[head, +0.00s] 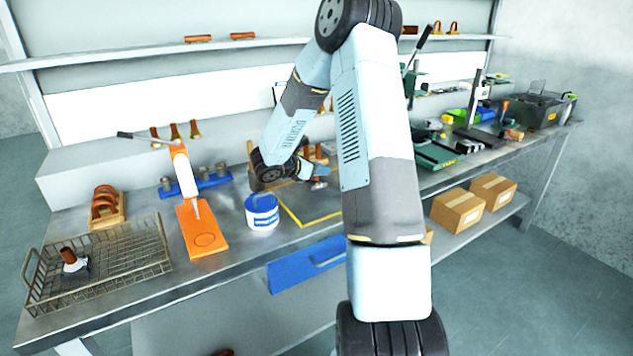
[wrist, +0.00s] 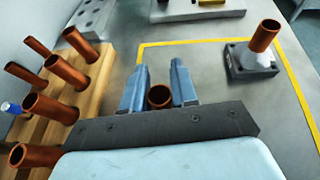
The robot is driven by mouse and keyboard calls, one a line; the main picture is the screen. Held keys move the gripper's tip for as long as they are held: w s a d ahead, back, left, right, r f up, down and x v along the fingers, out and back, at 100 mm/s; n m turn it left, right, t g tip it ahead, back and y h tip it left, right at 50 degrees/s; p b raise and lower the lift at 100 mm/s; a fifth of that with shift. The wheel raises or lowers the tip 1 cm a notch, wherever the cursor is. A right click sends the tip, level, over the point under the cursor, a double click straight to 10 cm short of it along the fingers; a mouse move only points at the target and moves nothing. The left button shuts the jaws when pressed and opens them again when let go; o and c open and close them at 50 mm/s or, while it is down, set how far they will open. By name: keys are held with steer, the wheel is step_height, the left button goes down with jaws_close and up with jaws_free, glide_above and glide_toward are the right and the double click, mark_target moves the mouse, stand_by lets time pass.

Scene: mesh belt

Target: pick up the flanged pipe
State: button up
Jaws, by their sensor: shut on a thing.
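My gripper (wrist: 160,88) is shut on a copper pipe, whose round open end (wrist: 160,97) shows between the two blue fingers in the wrist view. The rest of this pipe is hidden behind the gripper body, so I cannot tell if it has a flange. Another copper pipe (wrist: 264,36) stands tilted in a grey square block (wrist: 250,64) to the right, inside a yellow outline (wrist: 205,40). In the head view a copper pipe with a white flange (head: 74,264) lies in the wire basket (head: 120,256) at the left.
Several copper pipes stand in a wooden rack (wrist: 88,78) close left of my gripper. A blue and white tub (head: 262,212), an orange press (head: 200,228) and a blue drawer (head: 306,266) are near my arm. Green machines (head: 436,154) stand at the right.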

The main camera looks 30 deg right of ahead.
jaws_close()
steer(key=shift+r, duration=0.15)
